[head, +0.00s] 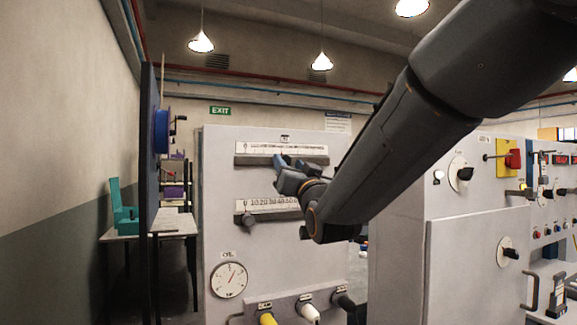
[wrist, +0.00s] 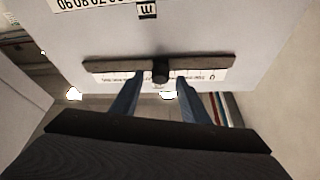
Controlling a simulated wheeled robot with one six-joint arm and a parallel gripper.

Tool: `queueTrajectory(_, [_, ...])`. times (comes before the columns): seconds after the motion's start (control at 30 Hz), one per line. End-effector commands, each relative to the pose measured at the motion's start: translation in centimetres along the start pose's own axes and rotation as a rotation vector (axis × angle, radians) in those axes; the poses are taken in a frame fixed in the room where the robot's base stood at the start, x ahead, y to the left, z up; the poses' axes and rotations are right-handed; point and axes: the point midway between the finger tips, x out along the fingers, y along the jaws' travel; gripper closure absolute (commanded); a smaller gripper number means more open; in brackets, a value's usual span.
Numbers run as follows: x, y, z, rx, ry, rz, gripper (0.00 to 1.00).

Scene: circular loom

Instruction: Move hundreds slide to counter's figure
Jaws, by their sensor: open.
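The upper slide rail (head: 252,160) is a dark bar under a white number scale (head: 262,147) on the pale panel. In the wrist view, which looks upside down, the rail (wrist: 110,66) carries a black round knob (wrist: 160,70), with a scale (wrist: 205,76) beside it whose 0 is at the right. My gripper (head: 281,163) is at this rail in the head view. In the wrist view my open gripper (wrist: 159,80) has its blue fingers either side of the knob, apart from it; contact is not clear. The scale figures are too small to read.
A lower slide has a numbered scale (head: 275,205) and a knob (head: 247,220) at its left. The cabinet (head: 395,245) stands close right.

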Motion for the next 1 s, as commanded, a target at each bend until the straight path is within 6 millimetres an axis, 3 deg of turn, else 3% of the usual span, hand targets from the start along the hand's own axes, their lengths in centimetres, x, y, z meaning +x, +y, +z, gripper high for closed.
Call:
queueTrajectory(0.2, [-3.6,0.1,0.2,0.000,0.000,0.001,0.58])
queueTrajectory(0.4, [-5.7,0.1,0.1,0.000,0.000,0.001,0.58])
queueTrajectory(1.0, [-6.2,0.1,0.0,0.000,0.000,0.001,0.58])
